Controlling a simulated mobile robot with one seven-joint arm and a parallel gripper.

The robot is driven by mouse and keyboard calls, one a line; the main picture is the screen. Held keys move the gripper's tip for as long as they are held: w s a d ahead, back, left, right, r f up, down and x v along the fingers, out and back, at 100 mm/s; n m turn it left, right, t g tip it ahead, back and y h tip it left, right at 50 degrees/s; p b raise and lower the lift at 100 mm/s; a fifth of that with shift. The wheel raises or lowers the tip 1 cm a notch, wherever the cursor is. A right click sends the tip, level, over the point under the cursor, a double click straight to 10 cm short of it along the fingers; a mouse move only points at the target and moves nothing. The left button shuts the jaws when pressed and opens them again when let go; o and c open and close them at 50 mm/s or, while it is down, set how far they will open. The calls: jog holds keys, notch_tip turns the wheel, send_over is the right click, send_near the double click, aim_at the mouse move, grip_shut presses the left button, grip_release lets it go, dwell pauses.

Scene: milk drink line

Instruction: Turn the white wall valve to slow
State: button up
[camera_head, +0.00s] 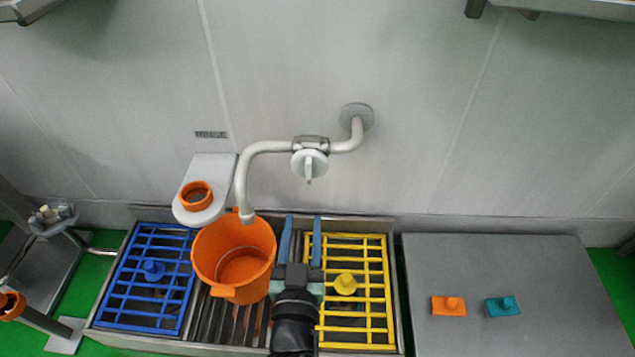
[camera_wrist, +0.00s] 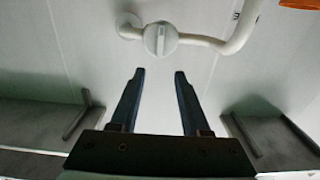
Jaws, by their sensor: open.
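The white wall valve (camera_head: 310,163) is a round knob with a raised bar handle, set on a bent white pipe (camera_head: 262,150) that comes out of the wall. In the head view the bar points straight down. In the wrist view the valve (camera_wrist: 160,39) is upper centre, beyond the fingertips. My gripper (camera_head: 302,224) is below the valve in the head view, with two blue fingers apart and nothing between them. It also shows in the wrist view (camera_wrist: 160,75), open and clear of the valve. No slow marking is readable on the valve.
An orange bucket (camera_head: 208,250) stands under the spout. A blue grate (camera_head: 125,290) and a yellow grate (camera_head: 372,262) flank it. A grey table (camera_head: 540,270) at right holds an orange block (camera_head: 448,307) and a teal block (camera_head: 502,307). A wall shelf holds an orange ring (camera_head: 187,201).

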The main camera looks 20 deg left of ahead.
aim_at(308, 170)
jog(key=b+x, duration=0.2)
jog(key=x, duration=1)
jog(key=shift+w+a, duration=0.1)
jog(key=shift+w, duration=0.3)
grip_shut()
